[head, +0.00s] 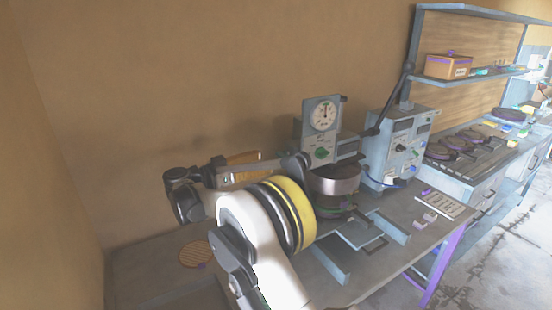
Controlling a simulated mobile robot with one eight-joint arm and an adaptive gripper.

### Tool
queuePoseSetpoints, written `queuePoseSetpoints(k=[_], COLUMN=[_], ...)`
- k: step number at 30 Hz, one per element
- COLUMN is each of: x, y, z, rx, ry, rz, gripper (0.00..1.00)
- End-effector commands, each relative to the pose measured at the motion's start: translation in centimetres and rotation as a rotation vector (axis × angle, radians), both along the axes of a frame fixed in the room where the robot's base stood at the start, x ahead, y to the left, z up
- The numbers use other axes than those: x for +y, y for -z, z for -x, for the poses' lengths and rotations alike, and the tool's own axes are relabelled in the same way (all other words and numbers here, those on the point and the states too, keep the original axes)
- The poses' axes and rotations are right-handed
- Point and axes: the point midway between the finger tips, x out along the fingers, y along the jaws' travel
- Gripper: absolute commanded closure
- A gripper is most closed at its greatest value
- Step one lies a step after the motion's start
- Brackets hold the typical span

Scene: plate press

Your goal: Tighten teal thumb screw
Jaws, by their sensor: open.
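A small green-teal knob (320,153), which may be the teal thumb screw, sits on the front of the grey press head below a round dial gauge (324,115). Its details are too small to tell. My arm reaches in from the bottom and bends at a dark wrist on the left. My gripper (298,163) appears at the right end of the pale grey link, just left of and a little below the knob in the picture. It is open, and I see nothing held. The fingers are small and partly merge with the press, so contact cannot be told.
A metal pot-like cylinder (336,179) is below the gauge. A grey control box (397,148) with a green knob and a dark lever stands to the right. An orange block lies behind my arm. A round patterned disc (196,254) is on the bench's left, with bare bench around it.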

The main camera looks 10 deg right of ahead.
Motion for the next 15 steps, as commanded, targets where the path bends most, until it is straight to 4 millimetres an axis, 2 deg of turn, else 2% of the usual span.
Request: queuePoseSetpoints(k=[3, 6, 10, 15], x=[2.4, 3.8, 4.7, 5.0], y=[0.0, 0.0, 0.0, 0.0], z=[0.7, 1.2, 1.5, 1.6], rx=[0.000, 0.000, 0.000, 0.000], ry=[-0.002, -0.001, 0.000, 0.001], rz=[0.000, 0.000, 0.000, 0.000], gripper=[0.44, 0.44, 0.44, 0.44])
